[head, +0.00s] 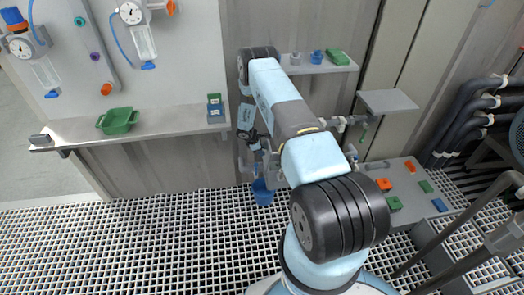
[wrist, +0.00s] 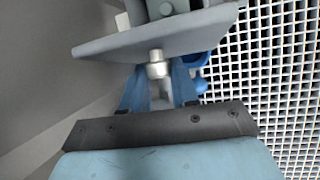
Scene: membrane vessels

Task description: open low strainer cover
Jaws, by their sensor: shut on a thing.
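In the wrist view, a grey plate-like part (wrist: 130,40), which looks like the low strainer cover, spans the top middle. A short metal knob (wrist: 157,68) sticks out from it toward me. My gripper (wrist: 158,85) has its two blue fingers on either side of this knob and is shut on it. In the head view, my gripper (head: 260,165) is small and low beside the wall, just above a blue bucket (head: 263,193). My own arm hides much of the strainer there, so I cannot tell how far the cover is open.
A grey bench (head: 408,192) at right holds small coloured blocks. Pipes (head: 470,110) run along the far right. The white grating floor (head: 150,240) is clear at left.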

